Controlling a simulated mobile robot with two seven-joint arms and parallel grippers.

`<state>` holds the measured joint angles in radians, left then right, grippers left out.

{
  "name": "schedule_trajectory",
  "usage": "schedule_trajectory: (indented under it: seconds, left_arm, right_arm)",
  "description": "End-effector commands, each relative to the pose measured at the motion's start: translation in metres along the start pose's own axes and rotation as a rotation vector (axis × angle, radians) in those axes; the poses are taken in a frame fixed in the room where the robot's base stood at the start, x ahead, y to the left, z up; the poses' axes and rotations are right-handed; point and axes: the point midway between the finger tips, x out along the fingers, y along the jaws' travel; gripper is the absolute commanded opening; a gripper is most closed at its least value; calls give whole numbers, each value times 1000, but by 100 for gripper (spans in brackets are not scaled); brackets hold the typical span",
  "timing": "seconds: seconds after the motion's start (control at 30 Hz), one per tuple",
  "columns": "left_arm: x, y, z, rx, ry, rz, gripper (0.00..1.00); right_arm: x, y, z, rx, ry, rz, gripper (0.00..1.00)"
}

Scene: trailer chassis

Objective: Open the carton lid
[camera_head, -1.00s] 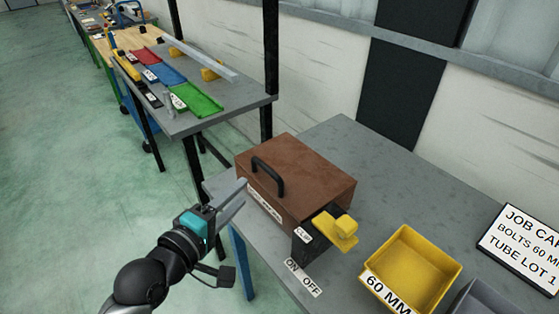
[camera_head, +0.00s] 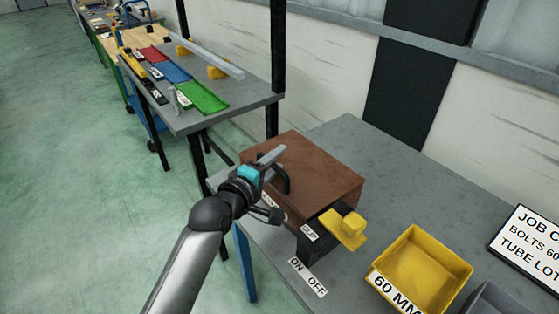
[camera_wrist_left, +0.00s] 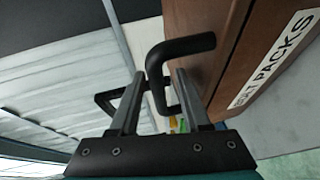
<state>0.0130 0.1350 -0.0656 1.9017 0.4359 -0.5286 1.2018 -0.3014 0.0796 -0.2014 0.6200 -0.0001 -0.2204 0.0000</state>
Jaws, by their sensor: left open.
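The brown carton (camera_head: 325,172) stands on the grey table with its lid down. A black handle (camera_head: 287,184) is fixed on the lid's left part. My left gripper (camera_head: 272,158) is at this handle, its fingers apart, and partly hides the handle and the front label. In the left wrist view, the handle (camera_wrist_left: 185,46) shows just ahead of the open fingers of my left gripper (camera_wrist_left: 160,75), and one leg of it runs down between them. I cannot tell whether a finger touches it. My right gripper is not in view.
A yellow part (camera_head: 344,229) on a dark block labelled CLIP stands close at the carton's right front. A yellow bin (camera_head: 422,268) and a job card (camera_head: 530,247) are further right. A second table (camera_head: 185,119) with coloured trays is behind left. The table behind the carton is clear.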

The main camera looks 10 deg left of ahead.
Motion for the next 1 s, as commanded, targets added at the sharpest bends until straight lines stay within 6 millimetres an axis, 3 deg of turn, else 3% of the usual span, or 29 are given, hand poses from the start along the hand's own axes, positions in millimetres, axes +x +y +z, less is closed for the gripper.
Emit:
schedule_trajectory:
  seconds: [0.2,0.53,0.93,1.0]
  left_arm:
    - [15,0,0,0,-1,1,47]
    - [16,0,0,0,0,1,46]
    - [16,0,0,0,0,0,1]
    - [16,0,0,0,0,0,0]
  right_arm:
    - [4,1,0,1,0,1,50]
    - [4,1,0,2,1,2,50]
    - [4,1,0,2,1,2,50]
    - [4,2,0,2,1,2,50]
